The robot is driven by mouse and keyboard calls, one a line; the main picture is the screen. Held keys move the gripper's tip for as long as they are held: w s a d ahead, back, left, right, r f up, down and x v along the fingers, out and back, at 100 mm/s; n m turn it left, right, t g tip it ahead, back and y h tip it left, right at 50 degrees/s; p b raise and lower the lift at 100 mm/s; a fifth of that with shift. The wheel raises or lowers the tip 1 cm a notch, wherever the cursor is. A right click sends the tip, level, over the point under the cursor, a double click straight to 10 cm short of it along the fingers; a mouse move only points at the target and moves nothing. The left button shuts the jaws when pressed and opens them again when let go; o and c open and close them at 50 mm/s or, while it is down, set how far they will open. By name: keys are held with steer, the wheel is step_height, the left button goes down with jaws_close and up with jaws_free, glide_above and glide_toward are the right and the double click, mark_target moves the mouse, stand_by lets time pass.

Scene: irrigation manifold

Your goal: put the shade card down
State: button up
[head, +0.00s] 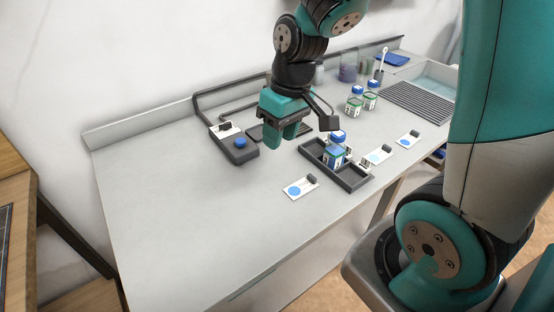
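My gripper (284,132) hangs over the middle of the bench, fingers pointing down. Its teal fingers look close together, but I cannot tell if they are open, shut or holding a thin card. No shade card is clearly visible in it. A dark flat plate (262,136) shows just behind the gripper, apparently on the bench; I cannot tell if it is the card. White cards with blue dots lie on the bench: one in front of the tray (299,188), one right of the tray (379,155) and one farther right (408,138).
A dark tray (352,184) holds a blue-capped jar (336,152). A grey device with a blue button (240,146) stands left of the gripper. More jars (362,98) stand behind, near a sink grate (418,102). The bench's left part (165,185) is clear.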

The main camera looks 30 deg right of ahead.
steer(key=s+a+r+n+y, duration=0.1)
steer(key=s+a+r+n, duration=0.1)
steer(key=s+a+r, duration=0.2)
steer(key=s+a+r+n+y, duration=0.1)
steer(key=s+a+r, duration=0.3)
steer(key=s+a, duration=0.4)
steer(key=shift+s+a+n+g, duration=0.15)
steer(key=shift+s+n+g, duration=0.4)
steer(key=shift+s, duration=0.7)
